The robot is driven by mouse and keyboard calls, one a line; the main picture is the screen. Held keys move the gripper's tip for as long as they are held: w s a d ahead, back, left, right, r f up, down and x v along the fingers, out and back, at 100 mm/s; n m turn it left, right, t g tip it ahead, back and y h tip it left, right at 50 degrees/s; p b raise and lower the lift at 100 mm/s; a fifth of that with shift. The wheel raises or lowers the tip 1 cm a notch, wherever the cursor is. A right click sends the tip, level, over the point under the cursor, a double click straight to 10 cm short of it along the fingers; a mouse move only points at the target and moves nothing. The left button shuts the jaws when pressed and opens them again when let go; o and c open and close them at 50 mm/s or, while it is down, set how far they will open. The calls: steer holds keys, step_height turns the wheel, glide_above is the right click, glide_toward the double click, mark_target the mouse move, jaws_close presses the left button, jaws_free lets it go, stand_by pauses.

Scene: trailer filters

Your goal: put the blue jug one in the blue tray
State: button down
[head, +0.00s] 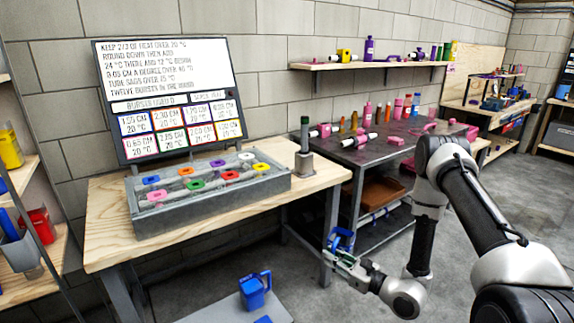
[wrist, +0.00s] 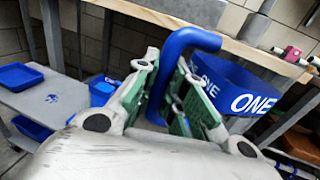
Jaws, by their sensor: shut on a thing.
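The blue jug marked ONE (wrist: 238,86) fills the right middle of the wrist view. My gripper (wrist: 168,78) is shut on its curved blue handle, with a green-lined finger on each side. In the head view, the held jug (head: 342,239) is a small blue shape at my gripper (head: 350,262), in front of the workbench's right end and above the floor. A shallow blue tray (wrist: 20,76) sits on a grey surface at the left of the wrist view. A blue piece (head: 264,319) at the head view's bottom edge is cut off; I cannot tell what it is.
Another blue jug (head: 252,292) stands on a low grey surface (head: 220,309). A second blue tray (wrist: 34,128) sits lower in the wrist view. The wooden workbench (head: 104,245) with its grey rack (head: 215,208) and a dark metal table (head: 395,150) stand behind. Floor at right is clear.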

steer(key=w+d+r+m+t+h, duration=0.2)
steer(key=w+d+r+h, duration=0.15)
steer(key=d+r, duration=0.35)
steer(key=w+d+r+m+t+h, duration=0.25)
steer(key=w+d+r, duration=0.2)
steer(key=d, duration=0.55)
step_height(320, 180, up, 14)
steer(key=w+a+m+h, duration=0.1)
steer(key=h, duration=0.1)
steer(key=shift+w+a+f+m+t, duration=0.2)
steer(key=shift+m+t, duration=0.15)
